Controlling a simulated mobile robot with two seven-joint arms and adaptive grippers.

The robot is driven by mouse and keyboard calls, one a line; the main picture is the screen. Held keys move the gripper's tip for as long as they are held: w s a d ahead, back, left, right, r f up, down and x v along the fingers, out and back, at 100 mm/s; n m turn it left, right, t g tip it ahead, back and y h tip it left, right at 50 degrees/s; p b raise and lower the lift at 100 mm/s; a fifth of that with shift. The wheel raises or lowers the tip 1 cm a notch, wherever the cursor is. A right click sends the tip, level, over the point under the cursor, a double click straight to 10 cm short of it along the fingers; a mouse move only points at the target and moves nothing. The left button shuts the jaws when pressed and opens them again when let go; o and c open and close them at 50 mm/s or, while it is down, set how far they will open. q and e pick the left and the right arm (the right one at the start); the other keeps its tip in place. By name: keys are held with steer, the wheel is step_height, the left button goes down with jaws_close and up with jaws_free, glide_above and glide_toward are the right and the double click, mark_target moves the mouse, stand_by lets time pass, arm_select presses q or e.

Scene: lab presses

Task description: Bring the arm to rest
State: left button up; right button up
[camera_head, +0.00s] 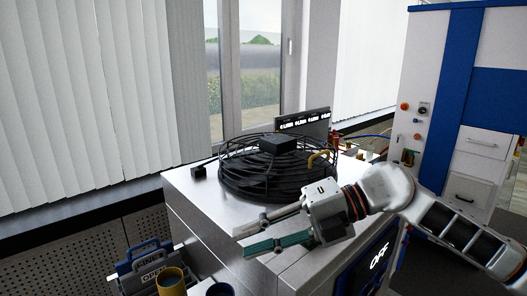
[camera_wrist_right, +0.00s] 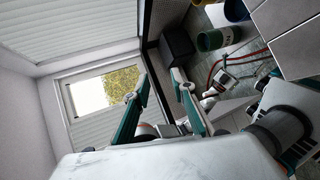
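My right arm (camera_head: 390,188) reaches in from the right in the head view, bent over the metal cabinet. My right gripper (camera_head: 242,243) points left, above the cabinet's front edge. Its two green-and-grey fingers are apart with nothing between them. In the right wrist view the gripper (camera_wrist_right: 162,76) also shows two separated fingers and an empty gap. My left gripper is not seen in the head view.
A round black wire cage (camera_head: 262,172) sits on the metal cabinet (camera_head: 190,188), close behind my right gripper. A yellow cup (camera_head: 171,280) and blue-handled item (camera_head: 147,256) stand lower left. A blue-and-white cabinet (camera_head: 462,95) stands right.

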step_height(320, 180, up, 9)
steer(key=a+m+t+y, duration=0.1)
steer(key=m+t+y, duration=0.35)
steer(key=y, duration=0.35)
steer(key=w+d+f+m+t+h, duration=0.2)
steer(key=w+d+m+t+h, duration=0.35)
steer(key=d+m+t, duration=0.6)
steer(key=d+f+m+t+h, duration=0.3)
steer(key=d+f+m+h, duration=1.2)
steer(key=f, duration=0.6)
steer(key=s+d+f+n+g+h, duration=0.1)
steer(key=s+d+f+g+h, duration=0.2)
steer(key=s+d+f+g, duration=0.5)
steer(key=s+d+f+g+h, duration=0.3)
steer(key=s+d+f, duration=0.2)
steer(key=s+f, duration=0.7)
steer(key=w+a+f+m+t+y, duration=0.1)
steer(key=a+f+m+t+y, duration=0.2)
steer(key=a+f+y, duration=0.4)
steer(key=a+f, duration=0.8)
steer(key=shift+w+a+f+t, duration=0.2)
steer(key=shift+w+t, duration=0.05)
steer(key=shift+t, duration=0.05)
